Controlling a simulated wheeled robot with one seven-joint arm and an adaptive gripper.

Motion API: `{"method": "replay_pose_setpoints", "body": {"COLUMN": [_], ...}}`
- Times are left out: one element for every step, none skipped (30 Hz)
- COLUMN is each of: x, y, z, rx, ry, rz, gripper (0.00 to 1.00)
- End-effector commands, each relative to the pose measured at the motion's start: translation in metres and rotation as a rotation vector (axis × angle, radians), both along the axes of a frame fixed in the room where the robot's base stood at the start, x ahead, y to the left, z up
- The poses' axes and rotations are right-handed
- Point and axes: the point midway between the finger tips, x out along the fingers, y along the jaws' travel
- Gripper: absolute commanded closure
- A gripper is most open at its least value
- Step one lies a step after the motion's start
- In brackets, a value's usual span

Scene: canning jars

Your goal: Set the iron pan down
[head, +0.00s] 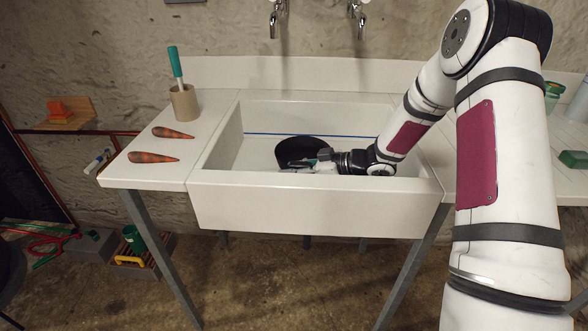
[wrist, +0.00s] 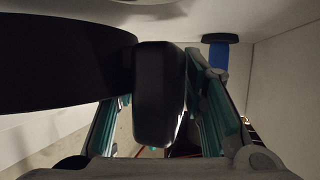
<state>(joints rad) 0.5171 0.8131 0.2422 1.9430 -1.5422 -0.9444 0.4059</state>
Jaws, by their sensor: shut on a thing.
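The black iron pan (head: 300,147) is inside the white sink basin (head: 315,205), toward the back middle. In the wrist view the dark side of the pan (wrist: 60,60) fills the upper left, and its black handle (wrist: 160,95) lies between my teal-padded fingers. My gripper (head: 308,164) reaches into the basin from the right and is shut on the handle; it also shows in the wrist view (wrist: 168,75). My gripper hides part of the pan's front. I cannot tell whether the pan's underside touches the basin floor.
Two taps (head: 276,18) hang above the basin. The left counter holds two carrot-like objects (head: 153,157) and a tan pot (head: 185,102) with a teal-handled tool. A green block (head: 573,159) lies on the right counter. The basin's left side is clear.

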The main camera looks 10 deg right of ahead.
Motion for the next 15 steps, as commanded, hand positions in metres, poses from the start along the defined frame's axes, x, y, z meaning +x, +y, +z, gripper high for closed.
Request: {"method": "replay_pose_setpoints", "body": {"x": [0.0011, 0.0012, 0.0011, 0.0, 0.0001, 0.0001, 0.0001, 0.0001, 0.0001, 0.0001, 0.0001, 0.0001, 0.0001, 0.0001, 0.0001], "y": [0.0006, 0.0005, 0.0004, 0.0001, -0.0001, 0.0, 0.0, 0.0, 0.0, 0.0, 0.0, 0.0, 0.0, 0.0, 0.0], "z": [0.0016, 0.0017, 0.0019, -0.0004, -0.0003, -0.0002, -0.0002, -0.0002, -0.0002, -0.0002, -0.0003, -0.0004, -0.0003, -0.0003, 0.0001], "rx": [0.001, 0.001, 0.001, 0.0, 0.0, 0.0, 0.0, 0.0, 0.0, 0.0, 0.0, 0.0, 0.0, 0.0, 0.0], "ry": [-0.007, -0.007, -0.007, 0.0, 0.0, 0.0, 0.0, 0.0, 0.0, 0.0, 0.0, 0.0, 0.0, 0.0, 0.0], "rz": [0.002, 0.002, 0.001, 0.0, 0.0, 0.0, 0.0, 0.0, 0.0, 0.0, 0.0, 0.0, 0.0, 0.0, 0.0], "gripper": [1.0, 1.0, 1.0, 0.59, 0.52, 0.43, 0.42, 0.42, 0.42, 0.42, 0.42, 0.42, 0.42, 0.42, 0.42]}}
